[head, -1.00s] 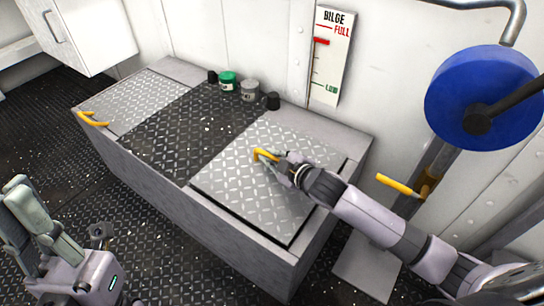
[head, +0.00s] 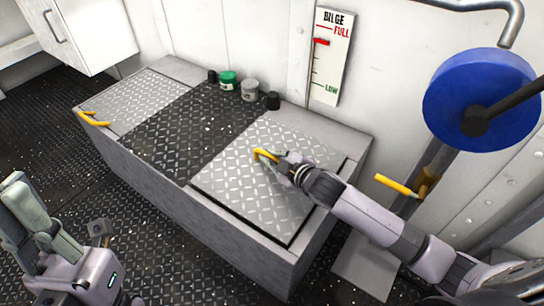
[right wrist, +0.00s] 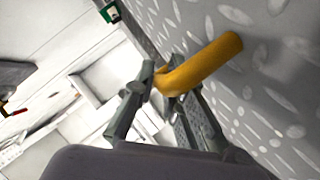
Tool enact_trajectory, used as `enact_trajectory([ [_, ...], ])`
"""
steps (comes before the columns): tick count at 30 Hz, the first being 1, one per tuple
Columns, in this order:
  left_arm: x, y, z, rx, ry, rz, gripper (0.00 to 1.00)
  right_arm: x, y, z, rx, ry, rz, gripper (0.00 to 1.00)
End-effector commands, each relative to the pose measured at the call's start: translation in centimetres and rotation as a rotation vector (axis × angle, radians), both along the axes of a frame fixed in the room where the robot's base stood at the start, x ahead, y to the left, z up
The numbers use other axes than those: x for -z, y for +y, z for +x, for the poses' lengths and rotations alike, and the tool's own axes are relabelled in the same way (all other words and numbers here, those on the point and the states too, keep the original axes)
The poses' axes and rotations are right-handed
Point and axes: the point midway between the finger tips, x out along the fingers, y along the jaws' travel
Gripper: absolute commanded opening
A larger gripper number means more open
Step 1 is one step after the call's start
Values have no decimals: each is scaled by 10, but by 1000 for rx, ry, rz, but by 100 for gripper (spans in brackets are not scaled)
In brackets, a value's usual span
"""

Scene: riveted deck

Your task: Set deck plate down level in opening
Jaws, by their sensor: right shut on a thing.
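The deck plate (head: 245,180) is a grey diamond-tread panel at the right end of the long raised box. It looks about level, at or just above the opening; a thin dark gap shows along its front and right edges. Whether it touches the rim all round I cannot tell. My right gripper (head: 274,160) is shut on the plate's yellow handle (head: 262,154). The right wrist view shows the handle (right wrist: 205,62) between the fingers, beside the tread surface. My left gripper (head: 38,222) is at the lower left, away from the box; its finger gap is unclear.
A second tread plate (head: 135,100) with a yellow handle (head: 93,119) is at the box's left end. A green can (head: 228,81), a grey can (head: 250,90) and dark knobs stand along the back. A blue wheel (head: 478,102) and yellow lever (head: 396,185) are at right.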

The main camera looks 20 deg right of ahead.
Motion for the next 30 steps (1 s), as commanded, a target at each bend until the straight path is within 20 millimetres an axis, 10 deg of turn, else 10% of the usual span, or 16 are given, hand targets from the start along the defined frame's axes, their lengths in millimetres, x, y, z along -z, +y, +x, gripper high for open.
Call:
enact_trajectory([
  [30, -6, 0, 1, -1, 6, -1, 0, 0, 0, 1, -1, -9, 2, 0],
])
